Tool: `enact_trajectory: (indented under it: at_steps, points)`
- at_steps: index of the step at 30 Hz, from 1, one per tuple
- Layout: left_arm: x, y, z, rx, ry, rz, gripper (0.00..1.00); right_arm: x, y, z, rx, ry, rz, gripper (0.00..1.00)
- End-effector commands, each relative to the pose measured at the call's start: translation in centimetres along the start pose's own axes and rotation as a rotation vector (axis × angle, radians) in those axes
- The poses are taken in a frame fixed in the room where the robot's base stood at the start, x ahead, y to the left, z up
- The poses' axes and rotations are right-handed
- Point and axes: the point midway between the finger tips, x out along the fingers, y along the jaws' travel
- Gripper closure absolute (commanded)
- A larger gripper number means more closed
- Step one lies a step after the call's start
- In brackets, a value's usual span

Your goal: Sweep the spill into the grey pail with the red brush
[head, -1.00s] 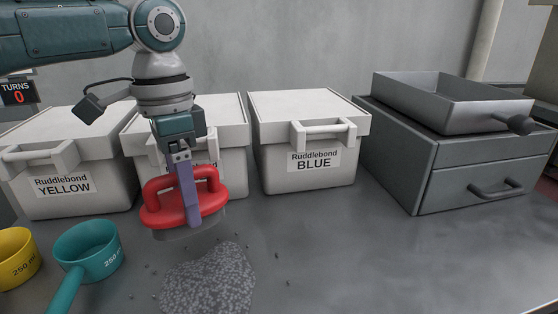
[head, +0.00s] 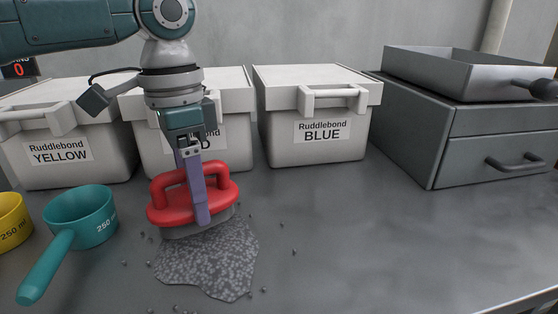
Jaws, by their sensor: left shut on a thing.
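The red brush (head: 160,205) has a loop handle and a grey underside. My left gripper (head: 199,200) is shut on the brush's handle and holds it over the back edge of the spill. I cannot tell whether the bristles touch the bench. The spill (head: 210,268) is a grey speckled patch of grains with loose bits scattered around it. No grey pail shows in the view. My right gripper is not in view.
White bins labelled YELLOW (head: 60,153) and BLUE (head: 322,130) stand behind, with another (head: 145,155) between them. A teal scoop (head: 80,215) and a yellow scoop (head: 12,222) are at left. A grey drawer cabinet (head: 465,130) bears a metal tray (head: 450,72). The bench is clear at right.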

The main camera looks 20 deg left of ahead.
Motion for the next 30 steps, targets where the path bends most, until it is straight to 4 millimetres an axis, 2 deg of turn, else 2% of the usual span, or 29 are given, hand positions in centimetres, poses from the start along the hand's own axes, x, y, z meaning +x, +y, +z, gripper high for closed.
enact_trajectory:
  at_steps: [14, 30]
  points:
    - [0.1, 4.3, 0.1, 0.003, 0.0, 0.002, 0.93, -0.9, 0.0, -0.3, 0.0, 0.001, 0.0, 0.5]
    - [0.4, 9.1, 0.0, 0.004, 0.001, 0.001, 0.93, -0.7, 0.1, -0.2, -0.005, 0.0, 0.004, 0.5]
